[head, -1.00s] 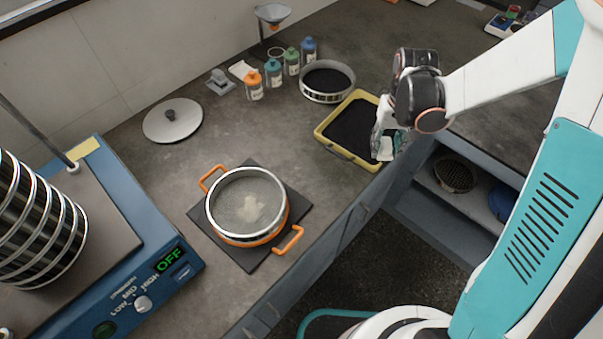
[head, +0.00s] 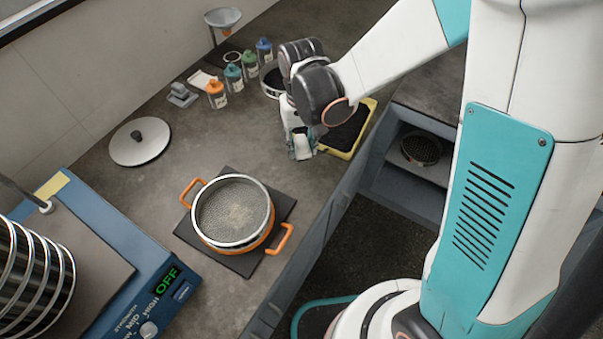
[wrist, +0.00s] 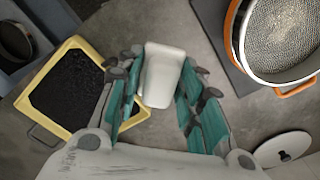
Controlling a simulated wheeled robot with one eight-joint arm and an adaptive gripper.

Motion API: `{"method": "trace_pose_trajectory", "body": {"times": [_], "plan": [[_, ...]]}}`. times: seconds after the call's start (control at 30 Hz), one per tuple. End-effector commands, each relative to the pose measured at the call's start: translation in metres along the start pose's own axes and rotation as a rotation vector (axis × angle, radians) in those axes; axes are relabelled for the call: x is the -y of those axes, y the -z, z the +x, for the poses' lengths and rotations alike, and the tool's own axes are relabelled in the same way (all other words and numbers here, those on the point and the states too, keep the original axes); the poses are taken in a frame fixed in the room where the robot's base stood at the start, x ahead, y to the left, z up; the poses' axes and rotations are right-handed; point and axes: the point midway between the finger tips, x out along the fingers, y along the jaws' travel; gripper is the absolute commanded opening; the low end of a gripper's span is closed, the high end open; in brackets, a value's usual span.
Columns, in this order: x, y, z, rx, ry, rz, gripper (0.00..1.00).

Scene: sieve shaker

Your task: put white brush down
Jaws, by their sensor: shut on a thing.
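The white brush (wrist: 162,75) is a pale block between the fingers of my gripper (wrist: 155,90) in the wrist view. My gripper is shut on it. In the head view my gripper (head: 301,148) is over the counter, between the yellow tray and the orange-handled sieve, and the brush is mostly hidden by the fingers there. Bare grey counter (wrist: 215,45) shows around the brush in the wrist view. I cannot tell whether the brush touches the counter.
The yellow tray (wrist: 72,45) of black grains is beside my gripper. An orange-handled sieve (head: 233,212) stands on a dark plate. A lid (head: 139,149), bottles (head: 233,78) and a blue shaker reading OFF (head: 110,245) are around. Counter between lid and tray is clear.

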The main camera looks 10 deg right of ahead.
Motion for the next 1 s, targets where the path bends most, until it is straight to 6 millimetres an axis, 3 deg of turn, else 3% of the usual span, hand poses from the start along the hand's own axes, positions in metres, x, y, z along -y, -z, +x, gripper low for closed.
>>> {"method": "trace_pose_trajectory", "body": {"times": [0.03, 0.1, 0.3, 0.57, 0.83, 1.0], "plan": [[0.000, 0.000, 0.017, 0.000, 0.000, 0.000, 0.08], [0.000, 0.000, 0.032, 0.000, 0.000, 0.000, 0.08], [0.000, 0.000, 0.062, 0.000, 0.000, 0.000, 0.08], [0.000, 0.000, 0.074, 0.000, 0.000, 0.000, 0.08], [0.000, 0.000, 0.110, 0.000, 0.000, 0.000, 0.08], [0.000, 0.000, 0.111, 0.000, 0.000, 0.000, 0.08]]}}
